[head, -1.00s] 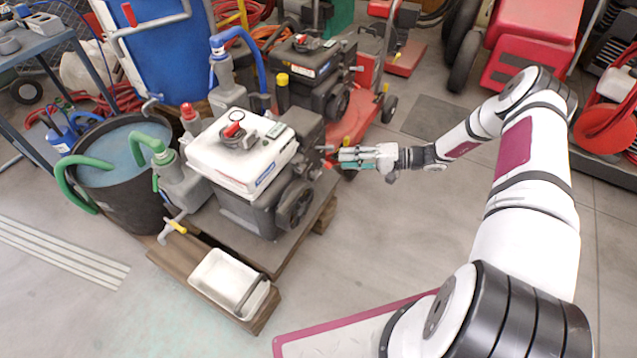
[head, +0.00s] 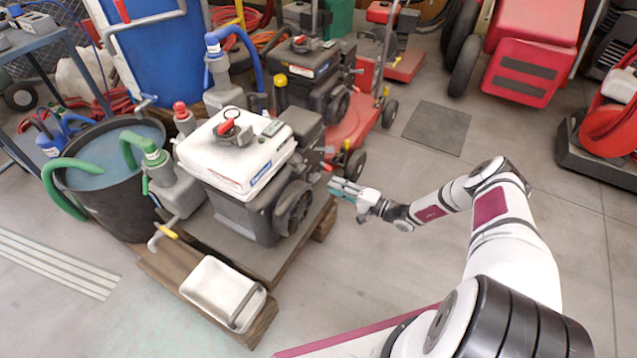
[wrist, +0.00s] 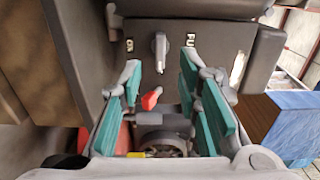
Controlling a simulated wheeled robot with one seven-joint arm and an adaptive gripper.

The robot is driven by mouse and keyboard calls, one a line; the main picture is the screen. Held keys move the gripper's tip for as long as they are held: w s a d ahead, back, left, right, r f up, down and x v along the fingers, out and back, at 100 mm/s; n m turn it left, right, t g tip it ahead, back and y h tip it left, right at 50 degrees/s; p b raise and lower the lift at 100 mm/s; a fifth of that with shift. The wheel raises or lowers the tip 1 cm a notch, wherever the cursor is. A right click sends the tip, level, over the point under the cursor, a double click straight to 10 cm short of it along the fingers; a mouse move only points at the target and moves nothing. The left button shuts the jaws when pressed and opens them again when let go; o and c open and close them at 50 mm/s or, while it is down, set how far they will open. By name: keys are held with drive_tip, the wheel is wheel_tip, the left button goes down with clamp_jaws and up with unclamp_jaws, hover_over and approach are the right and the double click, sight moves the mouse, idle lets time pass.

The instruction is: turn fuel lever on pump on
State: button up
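The white-tanked pump (head: 235,155) stands on a low wooden platform in the head view. My gripper (head: 334,186) is at its right side, by the red tip of a small lever (head: 326,167). In the wrist view, my gripper (wrist: 161,72) is open, with teal pads apart and nothing held. A small red lever (wrist: 151,98) shows between the fingers, with no visible contact. A grey knob or lever (wrist: 160,48) sits above it on the dark panel (wrist: 205,38), between white labels, one starting "FU". The other label is hard to read.
A second dark engine (head: 312,75) stands behind on a red cart. A black tub (head: 95,205) with a green hose is at left.

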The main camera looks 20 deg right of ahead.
sight(317, 180)
drive_tip(key=b+x, duration=0.1)
drive_tip(key=x, duration=0.6)
drive_tip(key=shift+w+a+b, duration=0.1)
drive_tip(key=shift+b, duration=0.25)
drive_tip(key=shift+c, duration=0.2)
clamp_jaws()
